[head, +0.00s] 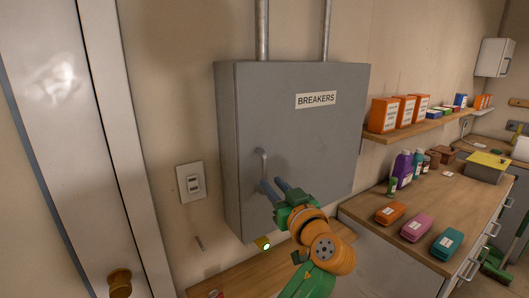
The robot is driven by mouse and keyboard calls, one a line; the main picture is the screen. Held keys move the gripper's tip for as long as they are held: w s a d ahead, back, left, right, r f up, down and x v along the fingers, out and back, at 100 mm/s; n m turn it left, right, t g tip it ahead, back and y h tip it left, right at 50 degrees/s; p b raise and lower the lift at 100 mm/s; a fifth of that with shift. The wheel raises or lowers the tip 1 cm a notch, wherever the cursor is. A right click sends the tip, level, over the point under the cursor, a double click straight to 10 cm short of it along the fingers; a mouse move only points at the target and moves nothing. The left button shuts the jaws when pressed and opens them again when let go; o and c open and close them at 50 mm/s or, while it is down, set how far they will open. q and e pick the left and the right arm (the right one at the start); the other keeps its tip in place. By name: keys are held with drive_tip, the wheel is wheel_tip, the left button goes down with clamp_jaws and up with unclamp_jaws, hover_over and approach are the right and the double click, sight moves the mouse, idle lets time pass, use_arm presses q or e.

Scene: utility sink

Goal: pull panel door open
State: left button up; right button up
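The grey panel box labelled BREAKERS (330,135) is mounted on the wall, and its door looks closed. A vertical grey handle (263,162) is on the left part of its front. My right gripper is not in view.
A wall switch (191,183) and a white door (75,110) are to the left. A shelf with orange boxes (383,115) is close to the panel's right side. A counter (375,203) with bottles and colored blocks stands at lower right. Conduits (262,30) rise above the panel.

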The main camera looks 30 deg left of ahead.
sight(266, 177)
use_arm(q)
drive_tip(key=p+x, duration=0.2)
drive_tip(key=x, duration=0.3)
drive_tip(key=shift+w+a+p, duration=0.1)
drive_tip(key=shift+w+p, duration=0.1)
drive_tip(key=shift+p, duration=0.1)
drive_tip(key=shift+w+a+f, duration=0.15)
drive_tip(key=shift+w+a, duration=0.05)
drive_tip(key=shift+a, duration=0.1)
drive_tip(key=shift+a+f, duration=0.1)
drive_tip(key=shift+c, duration=0.2)
clamp_jaws()
idle(0.4)
